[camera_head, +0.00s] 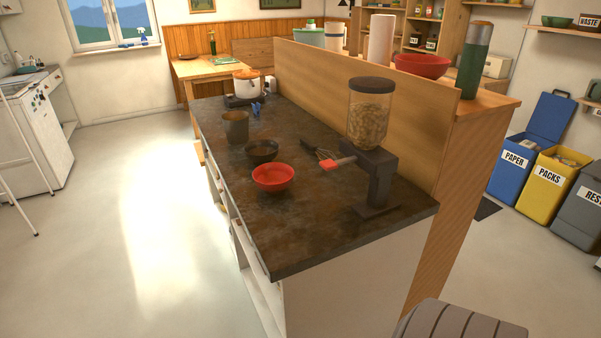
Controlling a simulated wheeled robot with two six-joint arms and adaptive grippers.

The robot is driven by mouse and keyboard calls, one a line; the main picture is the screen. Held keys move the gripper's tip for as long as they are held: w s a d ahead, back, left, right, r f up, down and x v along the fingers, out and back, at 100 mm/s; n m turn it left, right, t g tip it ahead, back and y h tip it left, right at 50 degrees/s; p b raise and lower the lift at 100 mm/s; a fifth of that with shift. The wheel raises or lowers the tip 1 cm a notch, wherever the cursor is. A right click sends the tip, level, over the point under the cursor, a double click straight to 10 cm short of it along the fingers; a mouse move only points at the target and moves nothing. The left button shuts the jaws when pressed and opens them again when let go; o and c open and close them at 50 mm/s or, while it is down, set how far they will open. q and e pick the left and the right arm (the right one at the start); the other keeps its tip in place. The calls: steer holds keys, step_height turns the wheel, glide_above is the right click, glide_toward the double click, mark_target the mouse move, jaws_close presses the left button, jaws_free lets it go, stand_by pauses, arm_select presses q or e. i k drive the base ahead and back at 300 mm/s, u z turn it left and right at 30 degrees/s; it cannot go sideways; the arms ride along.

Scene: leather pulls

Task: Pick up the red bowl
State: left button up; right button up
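A small red bowl (273,178) sits upright on the dark countertop (300,235), near its left edge and short of a dark bowl. A second, larger red bowl (422,66) rests on the raised wooden ledge at the back right. Neither of my grippers shows in this view. Nothing touches the small red bowl, and its rim is in full view.
A dark bowl (261,151) and a brown cup (236,127) stand behind the small red bowl. A dispenser (371,140) with a red handle stands to its right. Bins (550,180) line the right wall. The floor at left (130,230) is clear.

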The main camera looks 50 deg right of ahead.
mark_target(272, 178)
steer(key=u, duration=2.35)
steer(key=k, duration=2.2)
steer(key=z, duration=2.85)
steer(key=i, duration=0.6)
